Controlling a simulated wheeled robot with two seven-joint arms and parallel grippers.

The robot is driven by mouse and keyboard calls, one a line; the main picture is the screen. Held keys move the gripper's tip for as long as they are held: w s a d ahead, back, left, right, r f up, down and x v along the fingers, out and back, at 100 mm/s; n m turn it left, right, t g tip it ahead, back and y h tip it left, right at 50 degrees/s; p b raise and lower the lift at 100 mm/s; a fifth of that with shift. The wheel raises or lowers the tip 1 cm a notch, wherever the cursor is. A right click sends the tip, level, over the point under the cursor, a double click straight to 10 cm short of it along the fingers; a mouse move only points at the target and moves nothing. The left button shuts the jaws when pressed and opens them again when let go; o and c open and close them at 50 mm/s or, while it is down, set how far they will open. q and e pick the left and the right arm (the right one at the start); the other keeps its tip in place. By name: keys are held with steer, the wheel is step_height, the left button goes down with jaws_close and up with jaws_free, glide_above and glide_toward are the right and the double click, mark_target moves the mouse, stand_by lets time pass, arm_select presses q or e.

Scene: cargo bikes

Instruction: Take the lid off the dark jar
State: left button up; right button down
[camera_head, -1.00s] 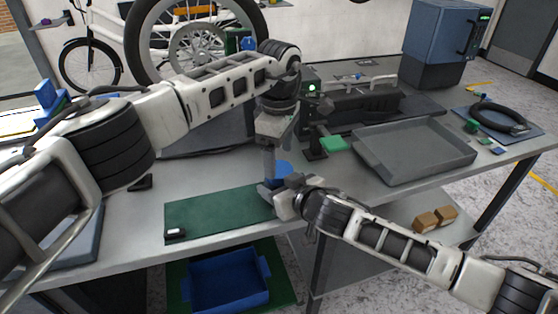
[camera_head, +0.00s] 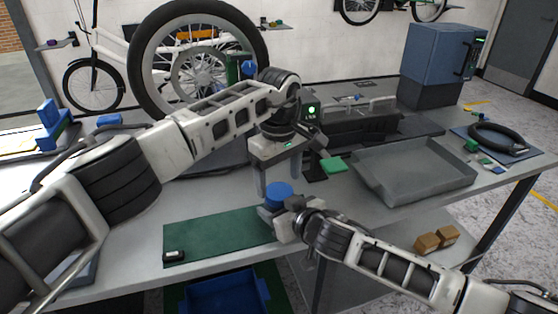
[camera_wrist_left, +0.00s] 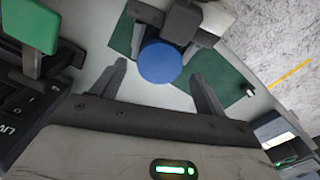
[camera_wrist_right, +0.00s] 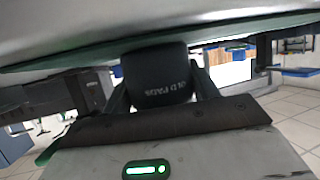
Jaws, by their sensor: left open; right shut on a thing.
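The dark jar (camera_wrist_right: 163,78), with pale lettering on its side, is between the fingers of my right gripper (camera_wrist_right: 160,95), which is shut on it. In the head view its blue lid (camera_head: 279,189) is on top, beside the right gripper (camera_head: 270,214). My left gripper (camera_head: 277,180) points down over the lid, open and empty. In the left wrist view the round lid (camera_wrist_left: 160,62) lies a little beyond and between the spread fingertips (camera_wrist_left: 157,72), apart from both. The jar body is mostly hidden in the head view.
A green mat (camera_head: 215,236) lies on the table beside the jar, with a small black item (camera_head: 174,256) on its corner. A grey tray (camera_head: 415,172) stands to the right.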

mark_target(279, 206)
arm_select(q)
steer(key=shift+f, duration=1.3)
steer(key=c, duration=1)
steer(key=n, duration=0.6)
steer(key=shift+n, duration=0.4)
steer(key=o, duration=1.1)
